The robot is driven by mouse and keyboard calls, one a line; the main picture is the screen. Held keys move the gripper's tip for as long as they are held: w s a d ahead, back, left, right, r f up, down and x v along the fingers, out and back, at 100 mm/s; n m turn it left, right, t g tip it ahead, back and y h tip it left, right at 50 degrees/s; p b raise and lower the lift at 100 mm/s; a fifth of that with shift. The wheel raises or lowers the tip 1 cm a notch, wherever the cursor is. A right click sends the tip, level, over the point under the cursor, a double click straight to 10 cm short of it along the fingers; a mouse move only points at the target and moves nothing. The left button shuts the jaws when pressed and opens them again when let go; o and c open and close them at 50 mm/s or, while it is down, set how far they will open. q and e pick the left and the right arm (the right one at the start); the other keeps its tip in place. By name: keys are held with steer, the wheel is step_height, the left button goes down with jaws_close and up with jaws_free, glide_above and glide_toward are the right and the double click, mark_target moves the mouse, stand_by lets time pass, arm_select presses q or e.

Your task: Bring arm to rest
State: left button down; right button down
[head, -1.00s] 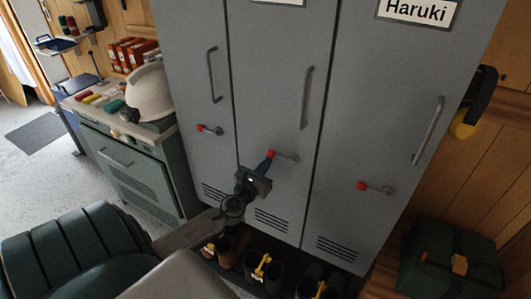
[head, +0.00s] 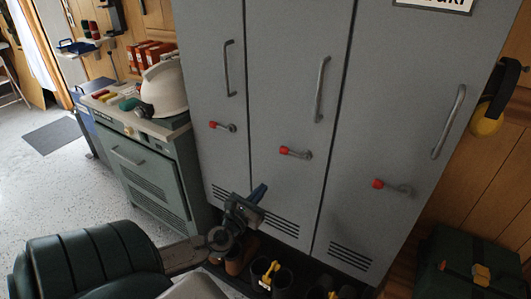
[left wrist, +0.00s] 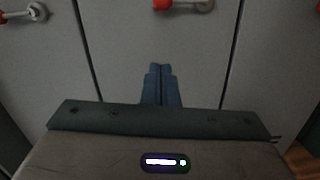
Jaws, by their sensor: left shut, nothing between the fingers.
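My left gripper (head: 258,192) is in front of the lower part of the middle locker door (head: 290,90), below its red-tipped latch lever (head: 295,153). Its blue fingers are shut with nothing between them, and they also show in the left wrist view (left wrist: 161,84). In that view the red-tipped lever (left wrist: 182,4) is at the top edge, beyond the fingertips and apart from them. All the locker doors in view look closed. My right gripper is not in view.
Boots (head: 240,256) stand on a dark tray under the lockers. A green cabinet (head: 147,168) with a white helmet (head: 164,89) on top stands at the left. A green case (head: 466,264) lies at the lower right.

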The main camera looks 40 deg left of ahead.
arm_select(q)
steer(key=shift+s+f, duration=0.1)
steer(key=shift+s, duration=0.05)
stand_by(0.5)
steer(key=s+a+f+n+g+y, duration=0.1)
steer(key=a+f+n+g, duration=0.15)
steer(key=f, duration=0.35)
steer(key=s+a+f+n+g, duration=0.1)
steer(key=s+f+n, duration=0.1)
steer(key=f+n, duration=0.35)
steer(key=s+a+f+n+g+y, duration=0.1)
steer(key=a+f+g, duration=0.1)
steer(key=f, duration=0.5)
steer(key=s+f+n+g, duration=0.2)
steer(key=s+f+n, duration=0.2)
steer(key=f, duration=0.5)
steer(key=s+f+n+g, duration=0.3)
steer(key=s+f+n, duration=0.15)
steer(key=f, duration=0.45)
steer(key=s+d+f+n+g+h, duration=0.2)
steer(key=s+d+f+n+g, duration=0.1)
steer(key=s+d+f+n, duration=0.5)
steer(key=s+d+f+n+g+h, duration=0.3)
steer(key=s+d+f+n, duration=0.6)
steer(key=s, duration=0.8)
steer(key=d+f, duration=0.3)
steer(key=f, duration=0.2)
steer(key=shift+s+d+g, duration=0.2)
steer(key=shift+s+g, duration=0.1)
steer(key=shift+g, duration=0.05)
